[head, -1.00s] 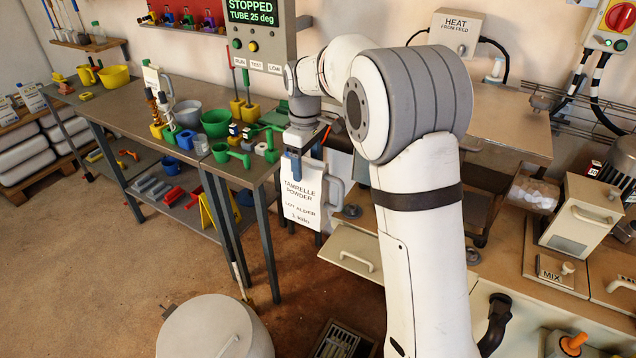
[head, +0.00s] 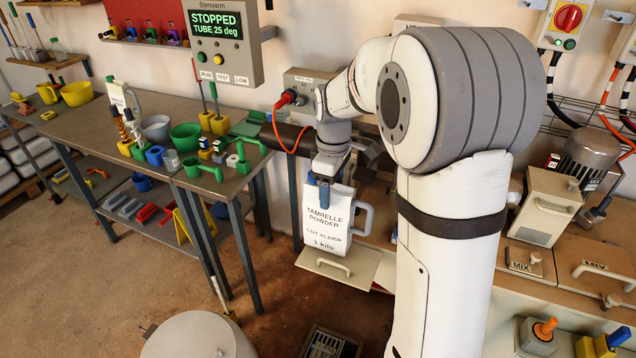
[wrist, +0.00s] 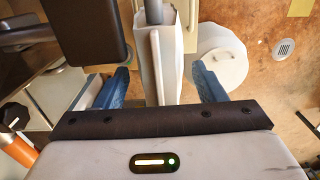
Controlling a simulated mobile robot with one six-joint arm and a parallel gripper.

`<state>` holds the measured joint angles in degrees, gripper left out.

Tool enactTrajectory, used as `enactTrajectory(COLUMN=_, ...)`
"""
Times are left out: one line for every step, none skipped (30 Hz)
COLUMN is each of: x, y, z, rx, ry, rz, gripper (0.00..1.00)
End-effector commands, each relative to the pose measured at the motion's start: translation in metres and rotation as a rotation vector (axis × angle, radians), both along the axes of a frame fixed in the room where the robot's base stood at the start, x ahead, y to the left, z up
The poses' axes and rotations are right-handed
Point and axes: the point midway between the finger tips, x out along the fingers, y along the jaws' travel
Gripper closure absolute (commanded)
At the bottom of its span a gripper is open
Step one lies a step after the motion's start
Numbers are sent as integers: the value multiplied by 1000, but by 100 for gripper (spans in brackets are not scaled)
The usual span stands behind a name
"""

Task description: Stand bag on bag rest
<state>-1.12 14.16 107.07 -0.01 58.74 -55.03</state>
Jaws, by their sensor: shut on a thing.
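The white bag (head: 327,220), labelled Tamrelle Powder, Lot Alder, 1 kilo, hangs upright from my gripper (head: 322,190). It has a grey handle (head: 360,219) on its right side. The blue fingers grip the top of the bag. In the wrist view the bag (wrist: 152,65) sits between the fingers of my gripper (wrist: 160,88). The bag is in the air, in front of a tan pull-out panel (head: 336,257) with a pale handle. I cannot tell which surface is the bag rest.
A workbench (head: 92,141) with bowls, scoops and small bottles stands at left. A dark pipe (head: 285,136) and an orange cable lie behind my wrist. A pale round drum (head: 195,340) stands on the floor in front. A mixing unit (head: 545,208) is at right.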

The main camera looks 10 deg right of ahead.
Motion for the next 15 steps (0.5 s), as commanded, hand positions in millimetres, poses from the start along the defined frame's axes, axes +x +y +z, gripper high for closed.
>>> enactTrajectory(x=-3, y=-5, z=3, rx=0, ry=-2, rz=-3, gripper=100)
enactTrajectory(x=-4, y=-6, z=2, rx=1, ry=-3, rz=-2, gripper=100)
enactTrajectory(x=-6, y=-9, z=3, rx=0, ry=-4, rz=-1, gripper=100)
enactTrajectory(x=-7, y=-10, z=3, rx=0, ry=-4, rz=-1, gripper=100)
enactTrajectory(x=-8, y=-12, z=3, rx=1, ry=-3, rz=-1, gripper=100)
enactTrajectory(x=-10, y=-14, z=2, rx=0, ry=-2, rz=-1, gripper=100)
enactTrajectory(x=-11, y=-16, z=2, rx=0, ry=-2, rz=-1, gripper=100)
enactTrajectory(x=-11, y=-15, z=-1, rx=0, ry=0, rz=0, gripper=100)
enactTrajectory(x=-10, y=-15, z=-4, rx=0, ry=-1, rz=1, gripper=100)
enactTrajectory(x=-10, y=-15, z=-6, rx=0, ry=-1, rz=1, gripper=100)
enactTrajectory(x=-10, y=-15, z=-7, rx=0, ry=-1, rz=1, gripper=100)
enactTrajectory(x=-10, y=-15, z=-9, rx=0, ry=-1, rz=1, gripper=100)
enactTrajectory(x=-10, y=-15, z=-10, rx=0, ry=-2, rz=1, gripper=100)
enactTrajectory(x=-10, y=-15, z=-11, rx=0, ry=-2, rz=1, gripper=100)
enactTrajectory(x=-10, y=-14, z=-12, rx=0, ry=-2, rz=1, gripper=100)
